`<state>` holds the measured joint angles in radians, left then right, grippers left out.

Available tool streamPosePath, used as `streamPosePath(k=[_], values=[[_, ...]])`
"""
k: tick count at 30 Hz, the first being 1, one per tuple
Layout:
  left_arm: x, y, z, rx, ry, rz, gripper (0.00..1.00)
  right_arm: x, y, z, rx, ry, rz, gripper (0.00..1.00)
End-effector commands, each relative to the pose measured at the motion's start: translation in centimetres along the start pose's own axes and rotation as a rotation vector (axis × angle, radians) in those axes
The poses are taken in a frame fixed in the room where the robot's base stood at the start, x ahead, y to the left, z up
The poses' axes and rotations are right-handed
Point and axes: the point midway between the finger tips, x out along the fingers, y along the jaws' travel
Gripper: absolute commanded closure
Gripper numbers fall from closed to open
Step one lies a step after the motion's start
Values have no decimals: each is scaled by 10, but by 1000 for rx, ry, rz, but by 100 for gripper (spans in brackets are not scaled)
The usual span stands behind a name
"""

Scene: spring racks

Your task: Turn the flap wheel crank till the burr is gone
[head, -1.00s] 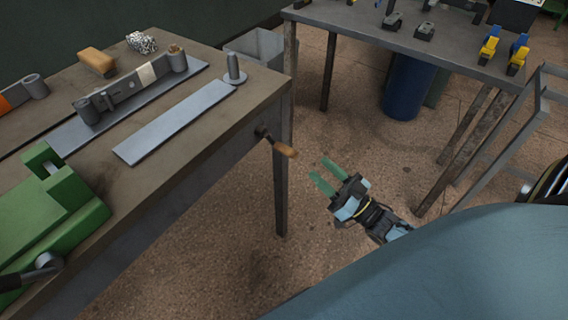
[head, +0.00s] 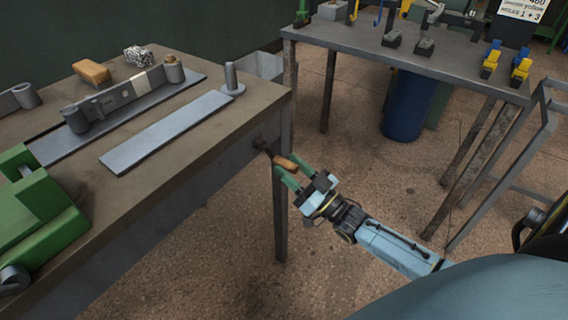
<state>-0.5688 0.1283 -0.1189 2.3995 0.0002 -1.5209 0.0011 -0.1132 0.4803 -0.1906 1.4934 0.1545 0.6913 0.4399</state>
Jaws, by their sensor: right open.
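The crank sticks out from the front side of the workbench, near its right corner, with a dark arm and a wooden handle (head: 285,162). My right gripper (head: 288,173) is open, its two green fingers reaching up to the handle, one on each side of it as far as I can tell. Whether the fingers touch the handle I cannot tell. On the bench lies a grey leaf spring with rolled eyes (head: 120,97), on a flat grey plate. No burr can be made out at this size. My left gripper is not in view.
The workbench (head: 180,165) carries a green vise (head: 35,215), a flat steel strip (head: 165,132), an upright pin (head: 231,76), a tan block (head: 92,72) and a wad of steel wool (head: 138,56). A second table (head: 360,40) stands behind. Bare floor lies between them.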

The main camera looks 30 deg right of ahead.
Motion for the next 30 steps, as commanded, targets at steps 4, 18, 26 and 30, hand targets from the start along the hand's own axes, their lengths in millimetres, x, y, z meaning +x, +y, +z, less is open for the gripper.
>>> streamPosePath(k=[4, 18, 26, 30], values=[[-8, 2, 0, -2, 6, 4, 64, 18, 0, 1, 0, 0, 0, 57], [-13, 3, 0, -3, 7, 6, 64, 25, 0, 0, 0, -1, 0, 65], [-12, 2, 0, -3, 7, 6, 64, 25, 0, 0, 0, -1, 1, 99], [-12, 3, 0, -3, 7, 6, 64, 26, 1, 0, 0, 0, 2, 100]])
